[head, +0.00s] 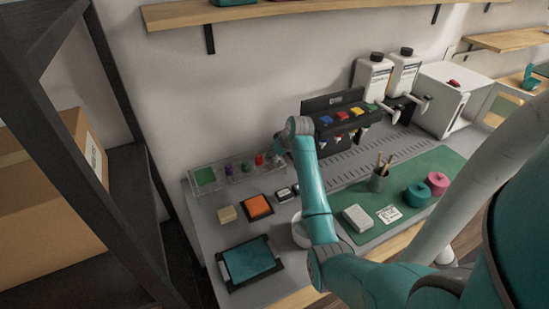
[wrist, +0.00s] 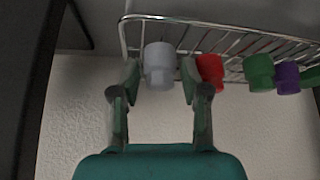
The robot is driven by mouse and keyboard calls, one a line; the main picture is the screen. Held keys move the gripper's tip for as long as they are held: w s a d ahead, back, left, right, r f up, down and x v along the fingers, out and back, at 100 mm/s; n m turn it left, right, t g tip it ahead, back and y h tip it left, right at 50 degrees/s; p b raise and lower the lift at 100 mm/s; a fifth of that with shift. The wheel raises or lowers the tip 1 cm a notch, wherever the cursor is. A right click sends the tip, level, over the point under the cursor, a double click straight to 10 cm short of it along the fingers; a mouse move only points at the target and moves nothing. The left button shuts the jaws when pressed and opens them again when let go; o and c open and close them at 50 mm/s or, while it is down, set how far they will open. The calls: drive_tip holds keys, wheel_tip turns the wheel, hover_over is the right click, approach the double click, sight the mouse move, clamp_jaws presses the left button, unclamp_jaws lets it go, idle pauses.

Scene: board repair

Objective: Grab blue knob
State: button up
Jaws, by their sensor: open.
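My gripper (wrist: 159,80) is open, with one fingertip on each side of a pale grey-white knob (wrist: 159,62) in the wrist view. The fingers do not appear closed on it, and I cannot tell the depth between them. A red knob (wrist: 210,72) is just right of the right finger, followed by a green knob (wrist: 259,72) and a purple knob (wrist: 287,77). I cannot make out a blue knob among them. In the head view my gripper (head: 279,146) is at the right end of the rack and hides part of it.
The wire rack (wrist: 230,28) holds the knobs. A dark organizer (head: 318,104) with coloured tops stands right of the arm. An orange block (head: 259,206), a teal tray (head: 250,260) and a white bowl (head: 300,233) lie in front. A dark shelf (head: 145,200) stands at left.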

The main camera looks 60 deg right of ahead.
drive_tip(key=shift+w+f, duration=0.15)
drive_tip(key=shift+f, duration=0.15)
drive_tip(key=c, duration=0.7)
